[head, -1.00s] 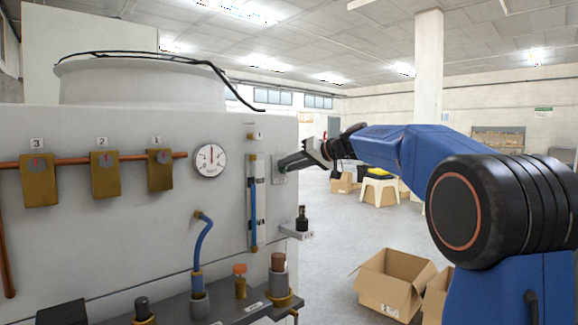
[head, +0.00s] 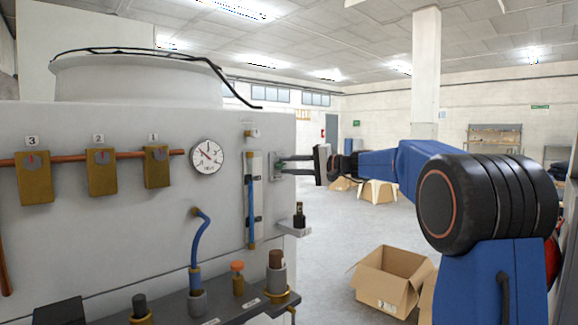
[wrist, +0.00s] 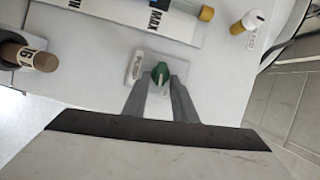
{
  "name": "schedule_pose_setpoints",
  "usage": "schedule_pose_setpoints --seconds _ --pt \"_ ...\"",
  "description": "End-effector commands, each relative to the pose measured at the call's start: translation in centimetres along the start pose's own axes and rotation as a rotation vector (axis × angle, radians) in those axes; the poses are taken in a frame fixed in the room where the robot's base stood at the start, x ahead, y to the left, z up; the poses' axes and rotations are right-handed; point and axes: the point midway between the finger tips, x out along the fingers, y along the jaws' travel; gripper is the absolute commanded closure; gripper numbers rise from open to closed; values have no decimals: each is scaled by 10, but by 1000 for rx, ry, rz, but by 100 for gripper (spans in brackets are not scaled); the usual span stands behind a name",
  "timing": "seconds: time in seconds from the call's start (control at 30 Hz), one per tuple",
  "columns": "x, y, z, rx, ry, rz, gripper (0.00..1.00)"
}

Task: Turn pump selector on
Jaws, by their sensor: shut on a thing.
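The pump selector is a small green knob (wrist: 160,73) with a pale pointer line, on a grey plate (wrist: 139,66) with a label that reads like "PUMP". In the wrist view the pointer runs nearly up and down the picture. My gripper (wrist: 161,80) has one finger on each side of the knob and is shut on it. In the head view my gripper (head: 284,165) reaches the selector plate (head: 273,164) at the right edge of the white panel from the right, and the knob is hidden between the fingers.
A round gauge (head: 207,156) sits left of the selector, its needle toward the upper left. A tube with blue (head: 252,205) stands just left of the plate. A small shelf with a dark-topped fitting (head: 299,216) juts out below. Open floor and cardboard boxes (head: 391,279) lie right.

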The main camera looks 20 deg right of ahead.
Motion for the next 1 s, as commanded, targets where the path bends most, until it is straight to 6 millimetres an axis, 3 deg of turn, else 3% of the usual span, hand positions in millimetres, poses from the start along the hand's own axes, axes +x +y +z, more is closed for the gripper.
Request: schedule_pose_setpoints --seconds 0.33,0.87,0.9,1.0 --pt "0 4 0 131 0 -52 97" --pt "0 4 0 153 1 -61 97" --pt "0 4 0 153 1 -61 73" --pt "0 4 0 153 1 -61 70"
